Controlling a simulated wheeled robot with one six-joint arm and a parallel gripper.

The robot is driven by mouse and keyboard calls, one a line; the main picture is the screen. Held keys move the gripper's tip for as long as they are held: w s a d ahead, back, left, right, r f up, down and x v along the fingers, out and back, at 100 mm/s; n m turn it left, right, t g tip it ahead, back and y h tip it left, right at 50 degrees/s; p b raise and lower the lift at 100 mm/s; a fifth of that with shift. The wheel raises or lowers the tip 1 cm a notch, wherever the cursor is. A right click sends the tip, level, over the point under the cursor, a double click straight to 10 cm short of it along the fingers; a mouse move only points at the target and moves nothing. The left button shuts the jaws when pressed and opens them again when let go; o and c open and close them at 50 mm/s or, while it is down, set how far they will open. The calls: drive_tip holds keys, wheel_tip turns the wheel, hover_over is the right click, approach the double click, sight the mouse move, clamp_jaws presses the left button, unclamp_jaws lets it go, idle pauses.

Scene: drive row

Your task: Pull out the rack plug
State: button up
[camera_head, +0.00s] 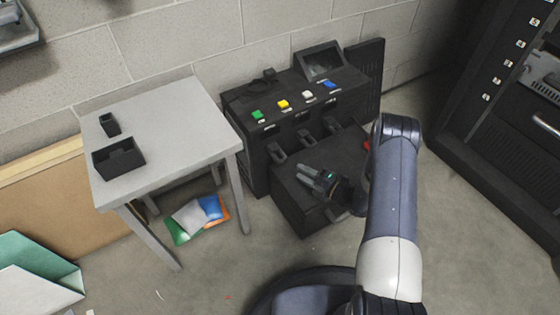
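My gripper (306,175) is over the low black box in front of the black console, its fingers pointing up and to the left. I see nothing held in it, but the fingers are too small and dark to show whether they are apart. A tall black rack (462,125) stands at the right, with a column of small white labels and metal-faced units. I cannot pick out a plug on it. My arm reaches up from the bottom of the picture and hides part of the floor and the low box.
The black console (245,140) carries green, yellow, white and blue buttons. A grey table (180,130) at the left bears two small black trays. Coloured packets (192,217) lie under it. A green-lined open box (35,265) is at lower left. Floor between console and rack is clear.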

sight(280, 160)
drive_tip(key=b+x, duration=0.2)
drive_tip(key=x, duration=0.8)
drive_tip(key=shift+a+b, duration=0.1)
drive_tip(key=shift+b, duration=0.25)
drive_tip(key=shift+c, duration=0.4)
drive_tip(key=shift+s, duration=0.1)
clamp_jaws()
